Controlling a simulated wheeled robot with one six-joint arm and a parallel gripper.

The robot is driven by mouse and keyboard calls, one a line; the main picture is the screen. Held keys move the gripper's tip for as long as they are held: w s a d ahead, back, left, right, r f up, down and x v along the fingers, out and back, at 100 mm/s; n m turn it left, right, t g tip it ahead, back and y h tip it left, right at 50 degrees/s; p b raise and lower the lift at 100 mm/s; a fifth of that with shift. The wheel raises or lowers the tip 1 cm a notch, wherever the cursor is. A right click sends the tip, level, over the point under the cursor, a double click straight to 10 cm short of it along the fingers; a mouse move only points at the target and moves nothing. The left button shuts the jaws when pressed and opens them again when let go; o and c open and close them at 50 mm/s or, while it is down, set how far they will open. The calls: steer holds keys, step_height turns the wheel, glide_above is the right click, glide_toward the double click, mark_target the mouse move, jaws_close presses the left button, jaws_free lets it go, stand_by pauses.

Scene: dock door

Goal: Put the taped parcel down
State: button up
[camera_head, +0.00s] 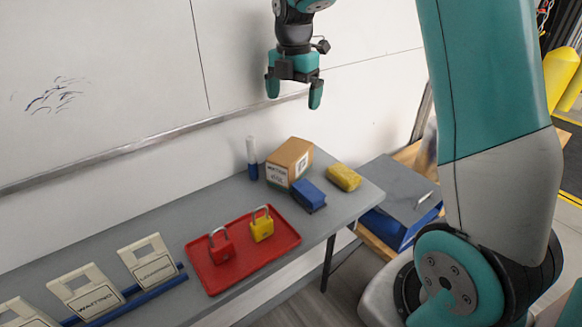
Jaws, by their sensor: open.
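The parcel (289,162) is a small brown cardboard box with a white label on its front and another label on its side. It rests upright on the grey table (225,207), toward the wall side. My gripper (294,92) hangs above and behind the parcel in the picture, pointing down. Its teal fingers are spread apart with nothing between them. It is clear of the parcel.
A blue-and-white marker (252,160), a blue block (309,196) and a yellow sponge (344,177) stand near the parcel. A red tray (243,250) holds a red padlock (221,246) and a yellow padlock (262,225). White signs (88,293) stand at the left.

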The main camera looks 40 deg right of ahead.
mark_target(290, 150)
step_height(290, 150, down, 12)
steer(key=p, duration=0.3)
steer(key=shift+w+d+f, duration=0.1)
steer(key=shift+w+a+f+p, duration=0.15)
steer(key=shift+f+p, duration=0.45)
steer(key=shift+f, duration=0.75)
steer(key=shift+w+a+f+p, duration=0.15)
steer(key=shift+f+p, duration=0.4)
steer(key=shift+f, duration=0.8)
steer(key=c, duration=1.3)
steer(key=shift+r, duration=0.1)
step_height(290, 150, up, 20)
steer(key=b, duration=0.4)
steer(key=shift+s, duration=0.1)
